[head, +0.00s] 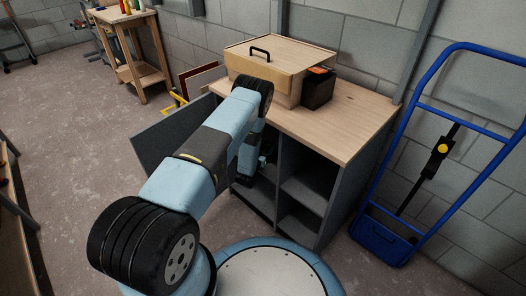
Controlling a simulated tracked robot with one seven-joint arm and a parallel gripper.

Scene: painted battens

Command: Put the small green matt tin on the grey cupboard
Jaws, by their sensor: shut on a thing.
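The grey cupboard (345,118) stands against the wall, with grey sides, a pale wooden top and open shelves in front. Its grey door hangs open to the left. My arm reaches over to its front left, and the wrist bends down before the left opening. My gripper (244,180) shows only as a dark part low in front of that opening, mostly hidden by my forearm. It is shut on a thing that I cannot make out. I do not see the small green matt tin.
A wooden box (243,66) with a black handle and a black-and-orange case (318,88) take up the back left of the cupboard top. Its front right is bare. A blue hand truck (425,160) stands at right. A wooden workbench (128,42) is at the back left.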

